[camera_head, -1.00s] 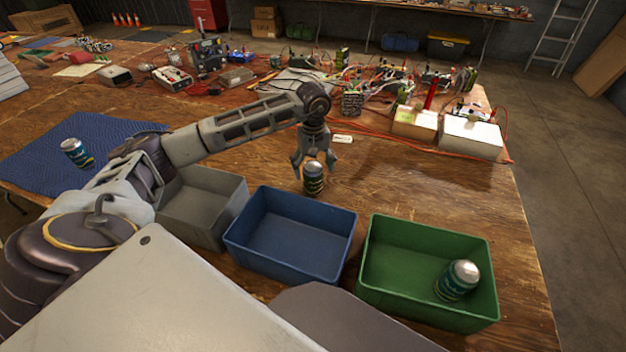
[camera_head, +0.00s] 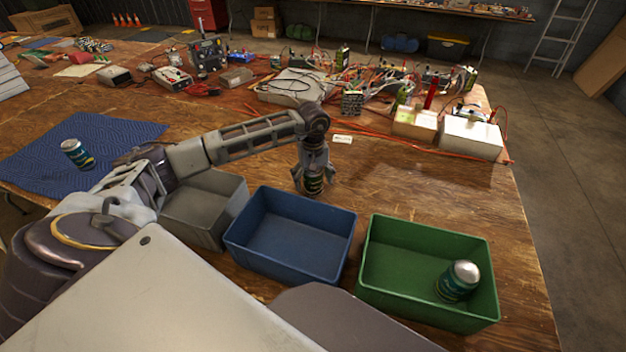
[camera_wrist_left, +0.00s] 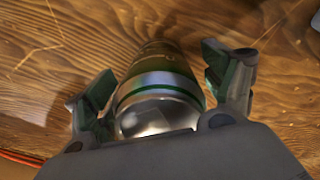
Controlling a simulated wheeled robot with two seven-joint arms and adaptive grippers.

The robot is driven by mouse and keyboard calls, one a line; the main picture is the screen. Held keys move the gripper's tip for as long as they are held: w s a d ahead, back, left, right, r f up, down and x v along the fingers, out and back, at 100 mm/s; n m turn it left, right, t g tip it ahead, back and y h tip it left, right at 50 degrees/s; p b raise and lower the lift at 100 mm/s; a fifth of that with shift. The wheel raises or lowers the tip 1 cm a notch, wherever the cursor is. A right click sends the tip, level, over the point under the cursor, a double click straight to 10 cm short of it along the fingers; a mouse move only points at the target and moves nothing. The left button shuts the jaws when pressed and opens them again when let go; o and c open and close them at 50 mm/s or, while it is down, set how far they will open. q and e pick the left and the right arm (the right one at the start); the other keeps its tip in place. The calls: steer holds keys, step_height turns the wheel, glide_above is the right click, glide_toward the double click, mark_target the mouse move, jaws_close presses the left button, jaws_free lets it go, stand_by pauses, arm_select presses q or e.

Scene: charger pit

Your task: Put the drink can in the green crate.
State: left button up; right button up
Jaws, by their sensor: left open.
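A drink can (camera_head: 313,184) stands on the wooden table behind the blue crate. My left gripper (camera_head: 313,186) is lowered over it, with its fingers on either side of the can. The left wrist view shows the can (camera_wrist_left: 160,85) between the two open fingers (camera_wrist_left: 165,95), with gaps beside it. The green crate (camera_head: 385,228) is at the front right and holds another can (camera_head: 458,281). A third can (camera_head: 77,154) stands on the blue mat at the left. My right gripper is not in view.
A blue crate (camera_head: 252,225) and a grey crate (camera_head: 187,222) stand left of the green crate. A white box (camera_head: 471,138), a cardboard box (camera_head: 414,122) and cables lie farther back. The table right of the can is clear.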

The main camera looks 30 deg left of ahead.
arm_select(q)
steer(key=shift+f, duration=0.25)
steer(key=shift+c, duration=0.5)
steer(key=c, duration=1.4)
steer(key=shift+o, duration=0.2)
steer(key=shift+r, duration=0.15)
steer(key=shift+r, duration=4.95)
